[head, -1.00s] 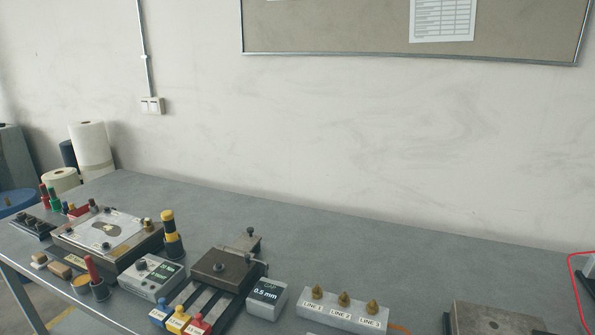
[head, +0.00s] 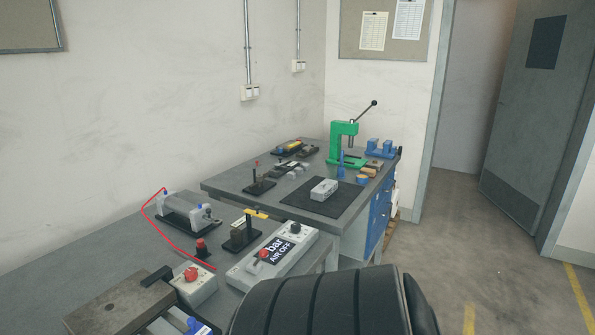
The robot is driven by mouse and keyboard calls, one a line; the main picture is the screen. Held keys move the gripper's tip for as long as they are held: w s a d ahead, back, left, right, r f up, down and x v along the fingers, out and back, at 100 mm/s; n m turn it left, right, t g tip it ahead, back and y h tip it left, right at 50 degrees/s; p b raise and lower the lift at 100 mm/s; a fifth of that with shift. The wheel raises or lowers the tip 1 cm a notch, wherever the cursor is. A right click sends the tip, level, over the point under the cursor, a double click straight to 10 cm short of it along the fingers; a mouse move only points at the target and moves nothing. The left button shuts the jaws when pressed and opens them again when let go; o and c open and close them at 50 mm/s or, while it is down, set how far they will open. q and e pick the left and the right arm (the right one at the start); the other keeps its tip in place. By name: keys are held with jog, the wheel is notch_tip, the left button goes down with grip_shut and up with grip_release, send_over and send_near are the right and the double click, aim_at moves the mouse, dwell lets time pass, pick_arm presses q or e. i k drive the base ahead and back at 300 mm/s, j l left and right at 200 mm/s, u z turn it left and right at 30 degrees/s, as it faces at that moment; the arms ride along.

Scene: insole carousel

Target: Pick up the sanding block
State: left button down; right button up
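I cannot pick out the sanding block with certainty in the head view. A small tan block (head: 374,164) lies near the right edge of the far bench, beside the blue vise-like fixture (head: 380,147). It is too small to tell what it is. Neither my left nor my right gripper is in view.
The far bench (head: 228,184) carries a green lever press (head: 343,144), a black mat (head: 300,201) and a grey box (head: 324,189) on the mat. Open floor (head: 430,275) lies to the right.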

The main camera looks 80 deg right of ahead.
aim_at(371, 173)
jog(key=z, duration=3.1)
